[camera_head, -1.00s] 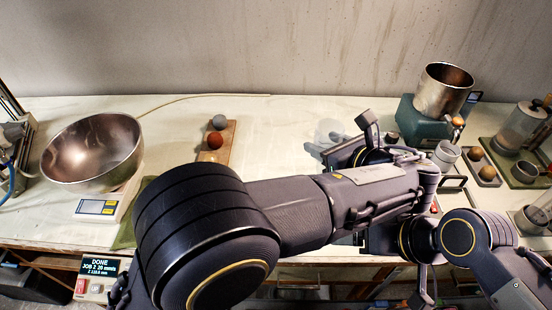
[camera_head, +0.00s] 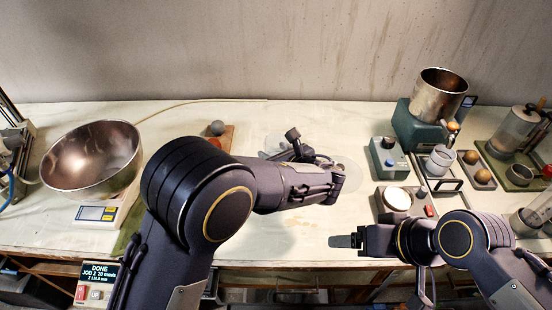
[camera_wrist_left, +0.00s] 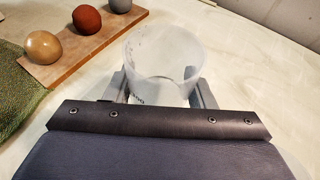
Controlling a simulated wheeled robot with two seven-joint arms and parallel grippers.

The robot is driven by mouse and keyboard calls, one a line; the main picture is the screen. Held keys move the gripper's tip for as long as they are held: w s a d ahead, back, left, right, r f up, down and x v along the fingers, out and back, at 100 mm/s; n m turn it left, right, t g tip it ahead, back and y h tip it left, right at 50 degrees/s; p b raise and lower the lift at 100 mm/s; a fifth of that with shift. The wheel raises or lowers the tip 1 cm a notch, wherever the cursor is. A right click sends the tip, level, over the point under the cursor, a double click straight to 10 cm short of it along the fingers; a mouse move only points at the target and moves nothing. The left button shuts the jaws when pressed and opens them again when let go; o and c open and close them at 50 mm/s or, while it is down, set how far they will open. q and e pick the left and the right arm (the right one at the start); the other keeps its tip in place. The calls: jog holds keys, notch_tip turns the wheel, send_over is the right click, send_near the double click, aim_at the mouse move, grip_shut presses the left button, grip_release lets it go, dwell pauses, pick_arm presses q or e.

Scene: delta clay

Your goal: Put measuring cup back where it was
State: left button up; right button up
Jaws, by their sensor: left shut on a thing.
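The measuring cup (camera_wrist_left: 163,58) is clear, frosted plastic and upright between the two fingers in the left wrist view. In the head view it shows faintly (camera_head: 275,144), partly hidden by my left gripper (camera_head: 288,148). My left gripper is shut on it, with one finger on each side. I cannot tell whether its base touches the table. My right gripper (camera_head: 345,241) is over the table's front edge, holding nothing that I can see; its finger gap is not clear.
A wooden board (camera_wrist_left: 70,62) with several clay balls lies left of the cup. A steel bowl (camera_head: 92,160) on a scale (camera_head: 97,212) stands at the left. A pot (camera_head: 440,93), a white-topped device (camera_head: 397,199) and small cups crowd the right. The table behind the cup is clear.

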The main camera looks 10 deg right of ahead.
pick_arm(q)
notch_tip(320, 180, down, 3)
jog(key=shift+d+r, duration=0.1)
jog(key=o, duration=1)
